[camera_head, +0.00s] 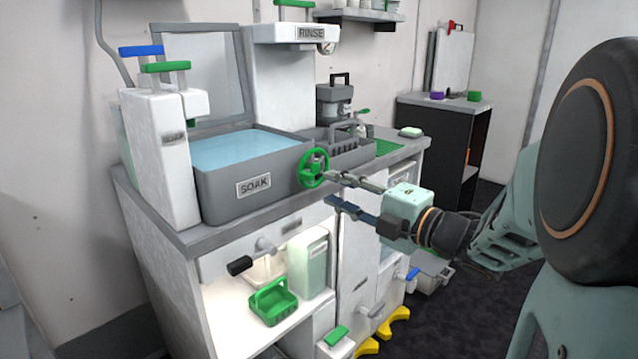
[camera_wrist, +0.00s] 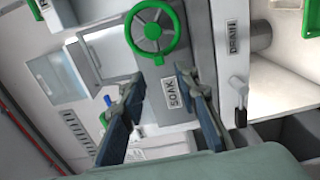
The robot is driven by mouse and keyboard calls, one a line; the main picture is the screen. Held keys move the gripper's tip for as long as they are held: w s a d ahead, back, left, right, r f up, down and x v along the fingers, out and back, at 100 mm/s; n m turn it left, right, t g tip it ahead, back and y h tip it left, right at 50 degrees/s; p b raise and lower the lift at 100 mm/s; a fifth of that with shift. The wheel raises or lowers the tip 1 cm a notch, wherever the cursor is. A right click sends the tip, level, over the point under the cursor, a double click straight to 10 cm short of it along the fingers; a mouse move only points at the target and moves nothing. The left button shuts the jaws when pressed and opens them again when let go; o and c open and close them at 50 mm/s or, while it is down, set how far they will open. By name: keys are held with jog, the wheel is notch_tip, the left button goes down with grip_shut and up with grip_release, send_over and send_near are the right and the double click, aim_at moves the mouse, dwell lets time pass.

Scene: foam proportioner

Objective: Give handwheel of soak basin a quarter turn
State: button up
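The green handwheel (camera_head: 313,167) is on the right end of the grey soak basin (camera_head: 222,188), beside its SOAK label. The basin holds blue liquid. In the wrist view the handwheel (camera_wrist: 153,32) shows as a green ring with spokes and a hub, above the SOAK label. My gripper (camera_head: 331,188) is just right of the wheel in the head view, with its fingers pointing toward it. In the wrist view its two fingers (camera_wrist: 160,80) are spread apart with nothing between them. The wheel lies beyond the fingertips; I cannot tell whether one fingertip touches it.
A white dispenser with blue and green handles (camera_head: 165,140) stands left of the basin. The RINSE unit (camera_head: 282,70) stands behind. A grey caddy (camera_head: 350,150) sits right of the basin. Below are a black-ended lever (camera_head: 240,265) and a green basket (camera_head: 272,302).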

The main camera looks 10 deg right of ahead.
jog(key=shift+v, duration=2.4)
